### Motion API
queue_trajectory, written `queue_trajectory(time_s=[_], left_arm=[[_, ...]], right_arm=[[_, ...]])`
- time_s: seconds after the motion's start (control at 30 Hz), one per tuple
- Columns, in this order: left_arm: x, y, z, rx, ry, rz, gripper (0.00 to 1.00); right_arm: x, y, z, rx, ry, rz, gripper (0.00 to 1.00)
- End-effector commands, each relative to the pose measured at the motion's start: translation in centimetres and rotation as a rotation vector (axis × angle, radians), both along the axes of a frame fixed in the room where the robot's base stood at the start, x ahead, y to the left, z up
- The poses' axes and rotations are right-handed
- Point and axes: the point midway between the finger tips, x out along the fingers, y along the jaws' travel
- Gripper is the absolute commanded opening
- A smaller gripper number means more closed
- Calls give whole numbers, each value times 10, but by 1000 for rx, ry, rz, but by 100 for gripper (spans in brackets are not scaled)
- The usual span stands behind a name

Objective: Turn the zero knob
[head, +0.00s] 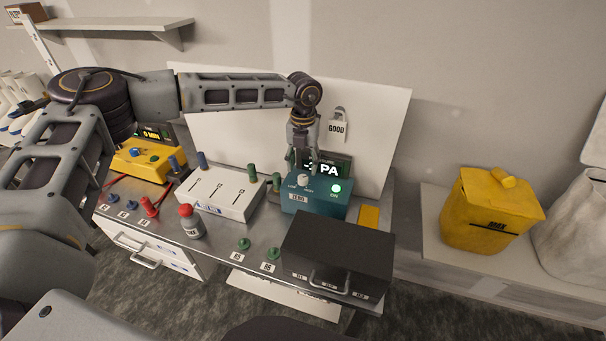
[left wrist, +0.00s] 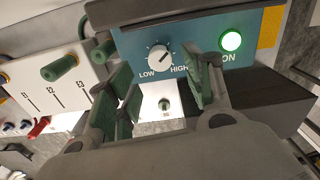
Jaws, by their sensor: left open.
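The zero knob (head: 303,180) is a small white dial on the teal box (head: 320,207), with a label below it that seems to read ZERO. In the left wrist view the knob (left wrist: 158,56) sits between LOW and HIGH marks, its dark pointer toward the upper right. My left gripper (head: 302,166) hangs just above and behind the knob in the head view. In the left wrist view its green-padded fingers (left wrist: 161,78) are apart, with the knob showing in the gap between them. I see no contact with the knob. My right gripper is not in view.
A green lamp (head: 336,188) glows beside the knob. A dark drawer box (head: 335,255) stands in front of the teal box. A white panel rises behind.

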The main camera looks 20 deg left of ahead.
Motion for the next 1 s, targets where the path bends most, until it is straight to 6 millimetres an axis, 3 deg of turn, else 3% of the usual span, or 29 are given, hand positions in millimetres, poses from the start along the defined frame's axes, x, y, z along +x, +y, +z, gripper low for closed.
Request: queue_trajectory(time_s=[0.4, 0.87, 1.0], left_arm=[[0, 0, -47, 0, 0, 1, 51], [0, 0, -56, 0, -1, 0, 51], [0, 0, -56, 0, -1, 0, 35]], right_arm=[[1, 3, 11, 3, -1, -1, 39], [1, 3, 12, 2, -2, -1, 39], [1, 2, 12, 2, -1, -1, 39]])
